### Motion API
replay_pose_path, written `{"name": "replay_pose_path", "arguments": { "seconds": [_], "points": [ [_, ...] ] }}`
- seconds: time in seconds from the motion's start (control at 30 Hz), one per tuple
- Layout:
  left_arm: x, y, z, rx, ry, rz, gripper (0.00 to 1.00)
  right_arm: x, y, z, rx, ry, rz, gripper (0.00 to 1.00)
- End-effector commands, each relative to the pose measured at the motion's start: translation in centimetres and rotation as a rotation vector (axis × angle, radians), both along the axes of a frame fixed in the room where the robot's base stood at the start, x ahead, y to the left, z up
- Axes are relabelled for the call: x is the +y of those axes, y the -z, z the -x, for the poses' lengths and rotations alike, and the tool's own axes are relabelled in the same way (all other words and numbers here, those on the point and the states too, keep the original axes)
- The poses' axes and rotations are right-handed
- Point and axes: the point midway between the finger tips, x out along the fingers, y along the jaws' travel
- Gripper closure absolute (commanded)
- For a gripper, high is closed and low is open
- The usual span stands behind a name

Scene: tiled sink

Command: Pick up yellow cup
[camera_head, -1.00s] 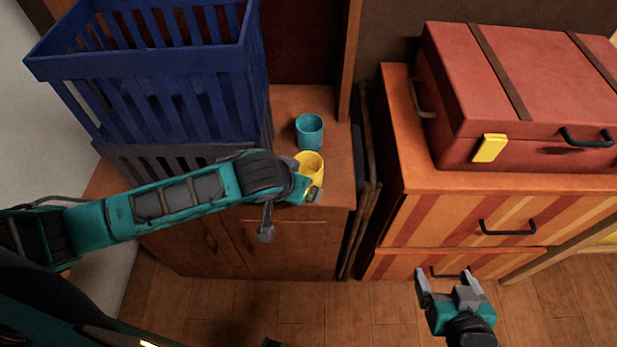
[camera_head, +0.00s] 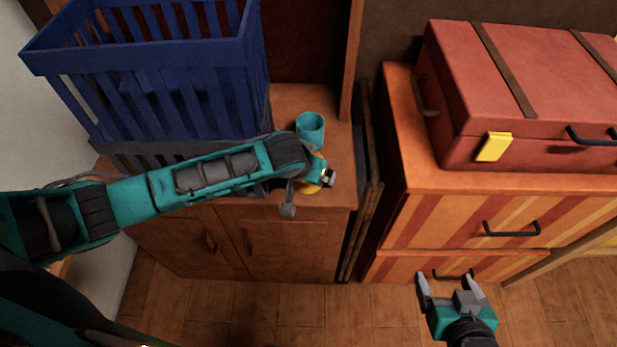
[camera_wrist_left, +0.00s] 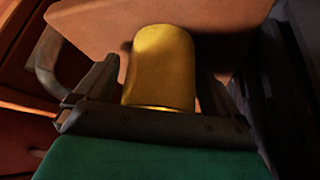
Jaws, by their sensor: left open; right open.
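The yellow cup (camera_head: 312,188) stands on the wooden cabinet top near its front edge. In the head view my left wrist covers most of it, and only small yellow parts show. In the left wrist view the yellow cup (camera_wrist_left: 163,68) is between the two fingers of my open left gripper (camera_wrist_left: 155,90), one finger on each side. I cannot tell whether either finger touches it. My right gripper (camera_head: 448,286) is open and empty in front of the striped drawers, low at the right.
A teal cup (camera_head: 310,130) stands just behind the yellow cup. A blue crate (camera_head: 170,95) sits on a grey one at the left of the cabinet top (camera_head: 342,165). A red suitcase (camera_head: 490,80) lies on the striped dresser (camera_head: 400,150) at right.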

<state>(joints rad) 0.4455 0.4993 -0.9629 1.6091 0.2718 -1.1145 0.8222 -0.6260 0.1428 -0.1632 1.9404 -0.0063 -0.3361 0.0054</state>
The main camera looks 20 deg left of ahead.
Motion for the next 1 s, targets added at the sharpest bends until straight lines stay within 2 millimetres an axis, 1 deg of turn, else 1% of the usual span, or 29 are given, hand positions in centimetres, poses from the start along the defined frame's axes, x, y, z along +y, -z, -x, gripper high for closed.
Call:
{"name": "replay_pose_path", "arguments": {
  "seconds": [0.07,0.63,0.87,1.0],
  "points": [
    [-0.01,-0.03,0.02,0.0,0.0,0.0,0.04,-0.02,-0.01,0.0,0.0,0.0,0.0,0.15],
    [0.03,-0.03,0.05,0.0,0.0,0.0,0.59,-0.06,-0.02,-0.02,0.0,0.0,0.001,0.15],
    [-0.01,-0.09,0.03,0.0,0.0,0.0,0.59,-0.05,-0.03,-0.03,-0.001,0.0,0.001,0.15],
    [-0.31,-0.6,-0.06,-0.001,0.0,0.001,0.59,-0.05,-0.11,-0.04,-0.001,0.0,0.001,0.15]
  ]
}}
